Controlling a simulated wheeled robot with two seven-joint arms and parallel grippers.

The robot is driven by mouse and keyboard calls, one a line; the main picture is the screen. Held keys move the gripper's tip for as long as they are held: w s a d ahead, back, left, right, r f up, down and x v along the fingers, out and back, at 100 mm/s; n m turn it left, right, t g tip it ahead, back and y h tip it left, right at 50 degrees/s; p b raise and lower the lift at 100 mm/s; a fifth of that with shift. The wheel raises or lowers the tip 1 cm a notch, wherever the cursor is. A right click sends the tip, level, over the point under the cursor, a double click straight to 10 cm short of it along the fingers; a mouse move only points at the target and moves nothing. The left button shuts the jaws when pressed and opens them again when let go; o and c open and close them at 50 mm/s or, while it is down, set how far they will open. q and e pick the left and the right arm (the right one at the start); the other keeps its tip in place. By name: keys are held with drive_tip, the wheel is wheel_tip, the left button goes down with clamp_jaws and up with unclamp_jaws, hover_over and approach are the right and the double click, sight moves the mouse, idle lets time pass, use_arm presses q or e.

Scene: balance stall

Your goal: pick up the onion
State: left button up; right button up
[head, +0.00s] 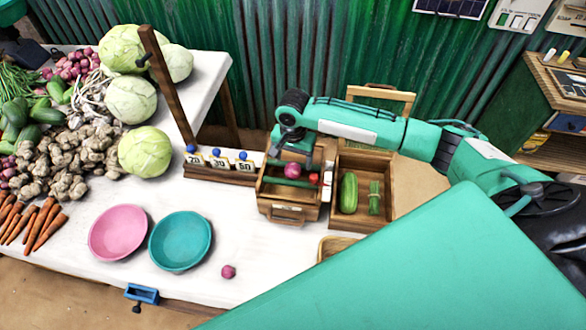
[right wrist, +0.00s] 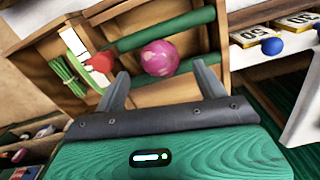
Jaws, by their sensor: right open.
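A round pink-purple onion (head: 292,170) sits in the left wooden crate (head: 288,211). It also shows in the right wrist view (right wrist: 160,57), ahead of and between the finger tips, with a small gap. My right gripper (head: 295,163) is over that crate, pointing down, open and empty; its two fingers also show in the right wrist view (right wrist: 161,86). The onion's underside is hidden. My left gripper is not in view.
A second crate (head: 362,226) with green vegetables stands right of the first. Weight blocks (head: 219,164) stand left of it. A pink bowl (head: 118,231), a teal bowl (head: 180,241) and a small purple onion-like thing (head: 228,271) are on the white table (head: 207,196).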

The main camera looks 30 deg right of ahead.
sight(293, 165)
wheel_tip(293, 165, down, 4)
drive_tip(key=shift+f+p, duration=0.1)
drive_tip(key=shift+p, duration=0.4)
drive_tip(key=c, duration=1.1)
drive_tip(key=shift+c, duration=0.2)
wheel_tip(293, 165, up, 20)
drive_tip(key=b, duration=0.3)
